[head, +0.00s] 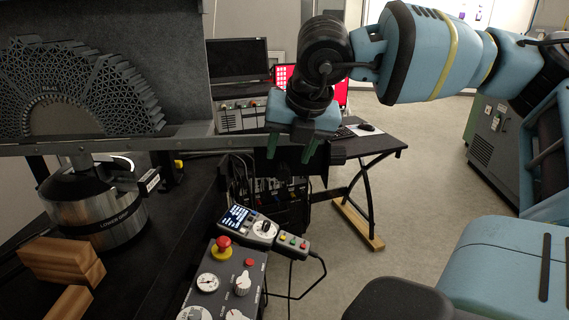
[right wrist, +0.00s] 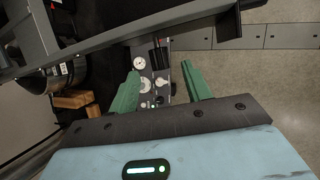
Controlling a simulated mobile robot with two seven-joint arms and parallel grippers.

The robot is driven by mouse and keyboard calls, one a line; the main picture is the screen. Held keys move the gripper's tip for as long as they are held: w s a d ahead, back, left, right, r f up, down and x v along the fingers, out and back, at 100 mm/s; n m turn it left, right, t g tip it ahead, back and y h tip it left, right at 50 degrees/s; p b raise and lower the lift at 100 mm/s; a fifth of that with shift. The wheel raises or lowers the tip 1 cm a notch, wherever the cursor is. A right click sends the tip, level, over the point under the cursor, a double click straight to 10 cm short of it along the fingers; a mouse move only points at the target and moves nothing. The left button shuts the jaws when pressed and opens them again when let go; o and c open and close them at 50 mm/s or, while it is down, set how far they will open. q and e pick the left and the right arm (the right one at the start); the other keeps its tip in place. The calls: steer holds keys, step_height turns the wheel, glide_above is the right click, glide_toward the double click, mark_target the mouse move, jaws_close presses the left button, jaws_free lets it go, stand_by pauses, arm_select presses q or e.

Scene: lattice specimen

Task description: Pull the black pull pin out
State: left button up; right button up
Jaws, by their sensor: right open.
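My right gripper (head: 291,155) hangs from above at the right part of a long grey rail, its two green fingers pointing down. The right wrist view shows the fingers (right wrist: 160,82) wide apart with nothing clearly held between them. A dark block (head: 337,152) sits at the rail's right end, just right of the fingers; it also shows in the right wrist view (right wrist: 228,22). I cannot tell whether this block is the black pull pin. A dark upright shape (right wrist: 158,56) shows between the fingers, its identity also unclear. My left gripper is not in view.
The grey rail (head: 190,143) crosses below a fan-shaped lattice specimen (head: 75,80). A steel cylinder marked lower grip (head: 95,212) and wooden blocks (head: 62,262) stand at left. A control panel (head: 222,285) with a red button and a pendant (head: 248,226) lies below my gripper. A desk (head: 370,145) stands behind.

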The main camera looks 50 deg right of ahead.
mark_target(284, 166)
steer(key=shift+x, duration=2.45)
steer(key=shift+c, duration=0.4)
jaws_close()
